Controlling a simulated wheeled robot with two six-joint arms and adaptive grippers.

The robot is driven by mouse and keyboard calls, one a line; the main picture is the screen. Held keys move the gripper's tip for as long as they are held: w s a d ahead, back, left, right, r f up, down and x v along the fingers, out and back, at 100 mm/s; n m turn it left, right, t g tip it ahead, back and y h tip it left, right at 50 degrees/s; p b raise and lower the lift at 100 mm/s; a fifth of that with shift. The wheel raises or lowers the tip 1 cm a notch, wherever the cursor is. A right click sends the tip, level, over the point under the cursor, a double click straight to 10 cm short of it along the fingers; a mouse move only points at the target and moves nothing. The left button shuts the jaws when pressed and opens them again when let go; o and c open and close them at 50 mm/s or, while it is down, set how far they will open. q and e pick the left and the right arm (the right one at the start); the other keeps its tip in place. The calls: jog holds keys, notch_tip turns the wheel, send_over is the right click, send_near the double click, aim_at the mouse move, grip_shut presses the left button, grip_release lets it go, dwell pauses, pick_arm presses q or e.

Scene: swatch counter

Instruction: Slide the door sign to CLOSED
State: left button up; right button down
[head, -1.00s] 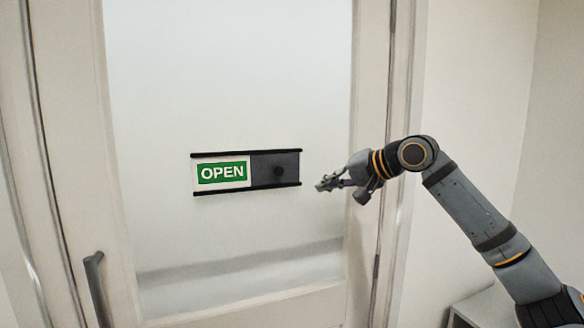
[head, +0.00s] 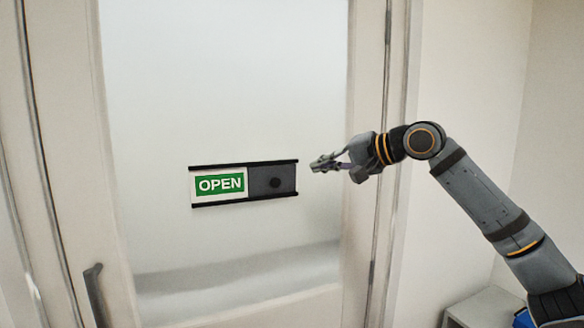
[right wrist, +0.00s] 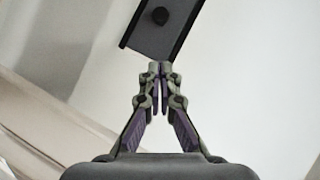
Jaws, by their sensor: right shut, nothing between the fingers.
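The door sign (head: 244,204) is a flat black-railed holder on the frosted door pane. Its left half shows OPEN (head: 220,184) in white on green. Its right half is a dark grey slider panel (head: 289,181) with a round black knob (head: 275,183). In the right wrist view the slider panel (right wrist: 150,35) and its knob (right wrist: 160,16) show at the top, beyond the fingertips. My right gripper (head: 315,164) is shut and empty, just right of the sign and apart from the knob. It also shows in the right wrist view (right wrist: 160,68). My left gripper is not in view.
The door's frosted pane (head: 220,80) is clear around the sign. A grey door handle (head: 95,292) stands at the lower left. A grey box-like surface (head: 483,308) with something blue (head: 523,318) is at the lower right.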

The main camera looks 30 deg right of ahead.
aim_at(292, 177)
jog(key=w+a+p, duration=0.1)
jog(key=w+a+f+p, duration=0.1)
jog(key=w+p, duration=0.1)
jog(key=w+a+f+p, duration=0.1)
jog(key=w+p, duration=0.1)
jog(key=shift+w+a+f, duration=0.2)
jog(key=shift+a+f, duration=0.05)
jog(key=shift+a, duration=0.15)
jog(key=shift+w+a+f, duration=0.1)
jog(key=shift+a+f, duration=0.2)
jog(key=shift+a, duration=0.15)
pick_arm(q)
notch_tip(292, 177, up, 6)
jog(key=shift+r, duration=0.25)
pick_arm(e)
jog(key=shift+w+f, duration=0.1)
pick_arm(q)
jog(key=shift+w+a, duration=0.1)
